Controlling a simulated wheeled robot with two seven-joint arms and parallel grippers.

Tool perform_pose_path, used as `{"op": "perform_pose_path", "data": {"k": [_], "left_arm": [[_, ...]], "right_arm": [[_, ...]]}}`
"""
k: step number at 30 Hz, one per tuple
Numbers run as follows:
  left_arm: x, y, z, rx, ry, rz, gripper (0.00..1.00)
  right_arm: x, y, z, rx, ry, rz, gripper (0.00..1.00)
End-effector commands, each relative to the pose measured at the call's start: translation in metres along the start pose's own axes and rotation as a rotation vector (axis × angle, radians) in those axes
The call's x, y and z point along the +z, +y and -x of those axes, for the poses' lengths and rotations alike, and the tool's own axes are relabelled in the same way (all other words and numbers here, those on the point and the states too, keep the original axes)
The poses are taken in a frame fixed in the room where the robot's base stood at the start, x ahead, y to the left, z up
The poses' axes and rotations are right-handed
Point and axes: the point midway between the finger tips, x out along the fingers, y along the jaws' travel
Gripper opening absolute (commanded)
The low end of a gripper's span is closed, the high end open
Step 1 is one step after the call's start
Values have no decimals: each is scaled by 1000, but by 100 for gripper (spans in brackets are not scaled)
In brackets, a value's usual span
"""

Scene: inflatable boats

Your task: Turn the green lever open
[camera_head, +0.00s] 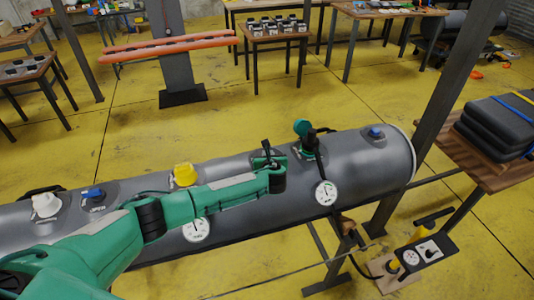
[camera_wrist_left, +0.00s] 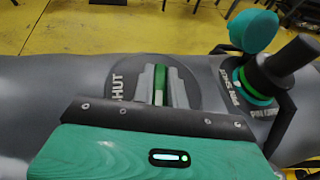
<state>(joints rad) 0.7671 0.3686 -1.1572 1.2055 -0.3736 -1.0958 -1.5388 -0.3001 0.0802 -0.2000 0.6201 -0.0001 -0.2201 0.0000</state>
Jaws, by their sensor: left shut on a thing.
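A long grey inflatable tube (camera_head: 350,155) lies on stands across the head view. My left gripper (camera_head: 268,152) reaches over its top. In the left wrist view, the green lever (camera_wrist_left: 160,80) stands between the pale fingers of my left gripper (camera_wrist_left: 160,88), which are shut on it. The lever sits on a dark round plate (camera_wrist_left: 122,78) with the word SHUT at its left. The lever's lower part is hidden by my gripper. My right gripper is in neither view.
Right of the lever are a black valve fitting (camera_wrist_left: 285,62) and a teal cap (camera_wrist_left: 254,30); the cap (camera_head: 302,127) also shows in the head view. Gauges (camera_head: 326,192), a yellow cap (camera_head: 185,174) and a blue cap (camera_head: 375,133) are on the tube. A post (camera_head: 448,90) stands right.

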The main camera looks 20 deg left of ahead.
Motion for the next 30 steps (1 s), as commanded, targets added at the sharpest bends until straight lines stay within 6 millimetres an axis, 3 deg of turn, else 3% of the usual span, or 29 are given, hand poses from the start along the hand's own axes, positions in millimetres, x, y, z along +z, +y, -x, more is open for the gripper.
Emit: {"op": "perform_pose_path", "data": {"k": [12, 29, 30], "left_arm": [[1, -3, -1, 181, -1, 76, 0], [2, -3, -1, 209, -2, 87, 0], [2, -3, -1, 209, -2, 87, 19]], "right_arm": [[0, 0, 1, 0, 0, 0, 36], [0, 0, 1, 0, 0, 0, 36], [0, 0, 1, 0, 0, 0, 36]]}}
